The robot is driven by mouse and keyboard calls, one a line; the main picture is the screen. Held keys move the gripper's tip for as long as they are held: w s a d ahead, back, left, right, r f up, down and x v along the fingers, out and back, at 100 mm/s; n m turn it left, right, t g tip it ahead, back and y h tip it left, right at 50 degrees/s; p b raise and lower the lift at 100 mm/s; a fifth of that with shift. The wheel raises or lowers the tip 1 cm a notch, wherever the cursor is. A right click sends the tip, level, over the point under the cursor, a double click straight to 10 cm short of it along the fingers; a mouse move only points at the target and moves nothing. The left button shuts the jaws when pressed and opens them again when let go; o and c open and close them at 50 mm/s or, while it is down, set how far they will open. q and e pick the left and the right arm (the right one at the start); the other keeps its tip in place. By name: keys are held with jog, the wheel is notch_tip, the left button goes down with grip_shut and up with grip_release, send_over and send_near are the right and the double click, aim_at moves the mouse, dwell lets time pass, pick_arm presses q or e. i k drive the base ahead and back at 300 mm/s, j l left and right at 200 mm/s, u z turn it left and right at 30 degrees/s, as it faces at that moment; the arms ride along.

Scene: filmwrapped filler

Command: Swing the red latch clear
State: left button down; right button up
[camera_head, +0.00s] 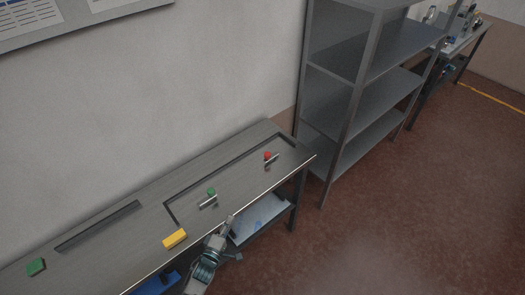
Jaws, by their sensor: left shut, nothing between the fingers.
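The red latch (268,155) is a small red piece with a metal bar beside it, on the grey bench top (150,228) near its right end. A similar green piece (211,191) with a metal bar (208,202) sits farther left on the bench. My left gripper (229,221) is at the bench's front edge, just below the green piece's bar. It is shut and holds nothing. It is well to the left of and nearer than the red latch, apart from it. My right gripper is not in the view.
A yellow block (174,239) lies near the bench's front edge, left of my gripper. A green block (36,267) lies at the far left. Dark strips (98,226) mark the bench top. A grey shelf rack (365,103) stands beyond the bench's right end.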

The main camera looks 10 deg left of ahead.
aim_at(268, 156)
jog(key=i, duration=0.9)
